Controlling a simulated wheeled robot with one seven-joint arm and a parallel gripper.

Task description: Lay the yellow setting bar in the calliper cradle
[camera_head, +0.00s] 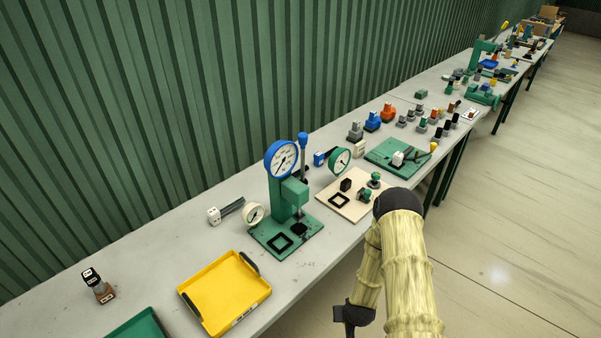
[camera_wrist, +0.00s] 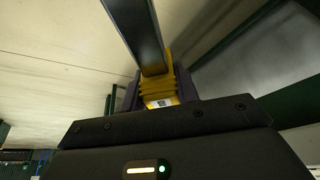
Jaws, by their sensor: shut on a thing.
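In the wrist view my gripper (camera_wrist: 160,88) is shut on the yellow setting bar (camera_wrist: 157,76). Its dark fingers press on both sides of the yellow block, and a long dark grey bar runs from the block to the top edge. In the head view a dark part of my gripper (camera_head: 352,317) shows at the bottom, beside the table's front edge; the held bar cannot be made out there. I cannot tell for certain which fixture is the calliper cradle. A green board (camera_head: 380,150) bears a white block and a dark lever with a yellow tip.
A green gauge stand (camera_head: 277,190) with a blue dial stands mid-table. A beige board (camera_head: 330,203) with small parts lies beside it. A yellow tray (camera_head: 205,297) and a white-headed bar (camera_head: 231,207) are nearer. A ribbed green wall (camera_head: 100,110) runs behind the table.

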